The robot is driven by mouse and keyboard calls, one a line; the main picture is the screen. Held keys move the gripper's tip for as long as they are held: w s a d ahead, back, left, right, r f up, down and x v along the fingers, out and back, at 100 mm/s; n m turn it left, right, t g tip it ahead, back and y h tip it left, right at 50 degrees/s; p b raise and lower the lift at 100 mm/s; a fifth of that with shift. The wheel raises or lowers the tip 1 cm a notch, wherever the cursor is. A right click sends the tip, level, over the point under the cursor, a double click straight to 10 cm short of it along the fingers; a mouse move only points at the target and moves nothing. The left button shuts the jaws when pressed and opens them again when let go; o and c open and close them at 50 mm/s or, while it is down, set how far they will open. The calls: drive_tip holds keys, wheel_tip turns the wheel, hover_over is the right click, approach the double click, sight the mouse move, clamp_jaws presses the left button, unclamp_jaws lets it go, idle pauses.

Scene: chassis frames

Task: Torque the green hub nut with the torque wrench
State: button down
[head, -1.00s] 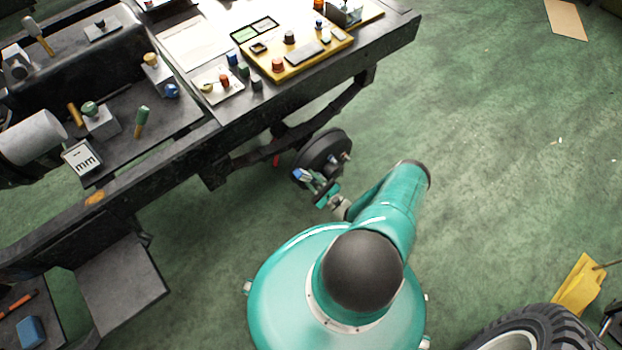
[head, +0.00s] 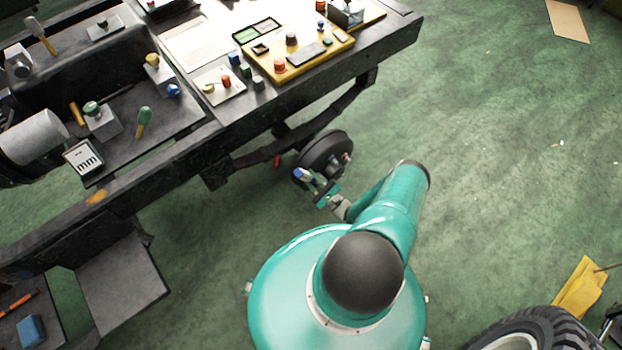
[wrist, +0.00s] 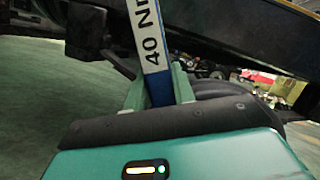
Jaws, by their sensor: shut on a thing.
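My gripper (wrist: 160,88) is shut on the torque wrench (wrist: 150,38), a blue and white bar with "40 N" readable on it, which rises between the two green fingers. In the head view my gripper (head: 326,196) is low beside the bench, and a blue and white part of the wrench (head: 303,175) shows next to it. The dark round wheel hub (head: 322,153) is just beyond, with small light studs on its right face. In the wrist view a dark round shape lies behind the right finger. I cannot make out the green nut or whether the wrench touches it.
A dark workbench (head: 225,140) runs above and left of the hub, its frame close to my gripper. A yellow tray (head: 300,62) with small parts lies on it. A tyre (head: 530,325) and a yellow object (head: 578,288) are at the lower right. The green floor at right is mostly clear.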

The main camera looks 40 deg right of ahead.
drive_tip(key=shift+d+r+m+t+h, duration=0.25)
drive_tip(key=shift+d+m+h, duration=0.25)
drive_tip(key=shift+d+m, duration=0.35)
drive_tip(key=shift+d+r+m+t+h, duration=0.15)
drive_tip(key=shift+d+r+m+h, duration=0.3)
drive_tip(key=shift+m, duration=0.6)
drive_tip(key=shift+d+f, duration=0.1)
drive_tip(key=shift+d+m+h, duration=0.35)
drive_tip(key=shift+d+m, duration=0.35)
drive_tip(key=shift+m, duration=0.2)
drive_tip(key=shift+a, duration=0.1)
drive_tip(key=shift+a+f+n+y, duration=0.15)
drive_tip(key=shift+a+n+y, duration=0.2)
drive_tip(key=shift+a+n, duration=0.4)
drive_tip(key=shift+a+f+n+y, duration=0.1)
drive_tip(key=shift+a+n+y, duration=0.3)
drive_tip(key=shift+n, duration=0.55)
drive_tip(key=shift+s, duration=0.15)
